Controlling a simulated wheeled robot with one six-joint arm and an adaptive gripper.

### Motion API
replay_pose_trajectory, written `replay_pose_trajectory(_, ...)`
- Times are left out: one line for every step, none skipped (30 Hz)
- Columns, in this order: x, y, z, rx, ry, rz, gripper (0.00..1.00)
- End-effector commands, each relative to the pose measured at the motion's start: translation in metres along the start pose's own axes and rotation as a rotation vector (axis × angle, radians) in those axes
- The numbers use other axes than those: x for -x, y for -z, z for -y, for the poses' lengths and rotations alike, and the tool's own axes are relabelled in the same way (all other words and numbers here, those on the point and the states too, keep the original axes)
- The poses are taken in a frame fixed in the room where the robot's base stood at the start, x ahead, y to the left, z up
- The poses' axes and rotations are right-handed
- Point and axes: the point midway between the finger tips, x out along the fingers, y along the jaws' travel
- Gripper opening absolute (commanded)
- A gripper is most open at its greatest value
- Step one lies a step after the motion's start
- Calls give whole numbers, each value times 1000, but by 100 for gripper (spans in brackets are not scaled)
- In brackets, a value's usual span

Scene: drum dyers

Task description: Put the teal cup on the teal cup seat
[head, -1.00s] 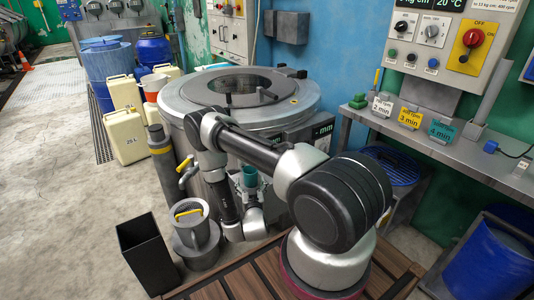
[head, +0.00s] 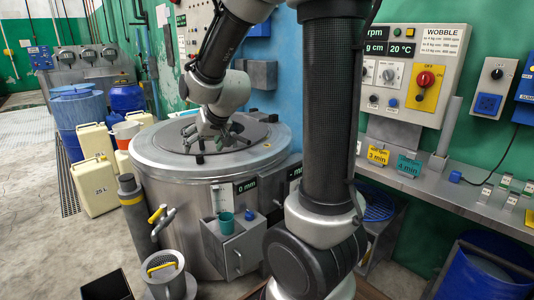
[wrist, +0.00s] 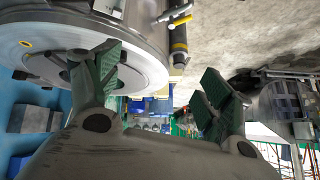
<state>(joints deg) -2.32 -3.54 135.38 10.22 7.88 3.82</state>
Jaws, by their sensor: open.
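My gripper (head: 208,145) is up over the drum's lid, well above and behind the cup, and holds nothing. In the wrist view my gripper's (wrist: 165,85) two green-padded fingers are wide apart with nothing between them. I cannot tell whether the cup's base rests in the teal cup seat. The cup is not visible in the wrist view.
The large steel drum (head: 165,160) stands under my gripper. A valve pipe (head: 135,215), a grey strainer pot (head: 165,270) and a black bin (head: 108,286) stand at its left. A grey shelf (head: 430,186) with coloured tags runs along the right wall. Yellow canisters (head: 95,187) stand at left.

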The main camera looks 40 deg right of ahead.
Motion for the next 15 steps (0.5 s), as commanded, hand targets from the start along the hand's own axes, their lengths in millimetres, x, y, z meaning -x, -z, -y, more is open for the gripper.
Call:
replay_pose_trajectory(32, -10, -2, 24, 3, 23, 80)
replay_pose_trajectory(50, -18, -3, 41, 1, 47, 80)
replay_pose_trajectory(72, -32, -7, 62, -2, 79, 80)
replay_pose_trajectory(89, -42, -9, 78, -6, 102, 80)
replay_pose_trajectory(105, -54, -13, 93, -11, 125, 80)
replay_pose_trajectory(125, -69, -17, 113, -18, 155, 80)
replay_pose_trajectory(138, -80, -21, 126, -25, 177, 80)
replay_pose_trajectory(151, -91, -24, 139, -31, 197, 80)
replay_pose_trajectory(166, -105, -29, 154, -41, 222, 80)
replay_pose_trajectory(176, -115, -33, 162, -47, 239, 80)
replay_pose_trajectory(184, -124, -36, 171, -54, 254, 80)
replay_pose_trajectory(194, -134, -40, 179, -63, 272, 80)
replay_pose_trajectory(200, -141, -42, 184, -68, 284, 80)
replay_pose_trajectory(205, -147, -44, 188, -72, 295, 80)
replay_pose_trajectory(210, -153, -47, 192, -77, 306, 80)
